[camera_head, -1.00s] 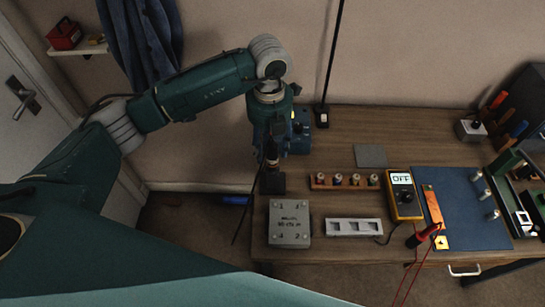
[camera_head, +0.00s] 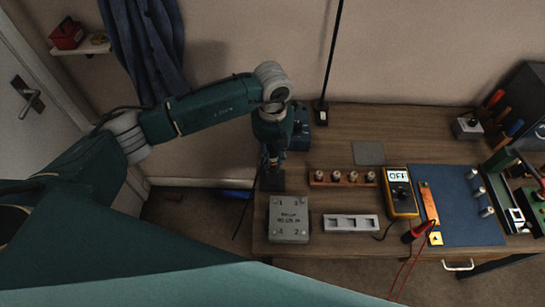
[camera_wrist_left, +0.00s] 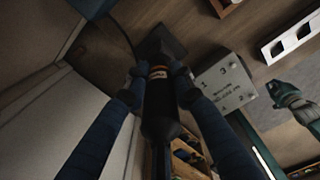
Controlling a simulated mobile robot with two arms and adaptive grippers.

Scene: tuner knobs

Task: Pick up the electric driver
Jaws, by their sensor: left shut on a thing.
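The electric driver (camera_wrist_left: 158,108) is a dark, slim tool with an orange band, and it shows in the middle of the left wrist view. My left gripper (camera_wrist_left: 155,75) is shut on it, with one blue finger on either side. In the head view the left gripper (camera_head: 271,160) points down at the desk's left edge, and the driver is mostly hidden there. The driver's lower end is at a dark square stand (camera_head: 271,182). I cannot tell whether it is clear of the stand. A teal part at the right of the wrist view may be my right gripper (camera_wrist_left: 285,98); its fingers are unclear.
A grey numbered box (camera_head: 289,222) is just in front of the stand. A white slotted tray (camera_head: 350,223), a wooden rack of knobs (camera_head: 343,178), a yellow multimeter (camera_head: 400,200) and a blue mat (camera_head: 465,228) lie rightward. The desk's back middle is mostly clear.

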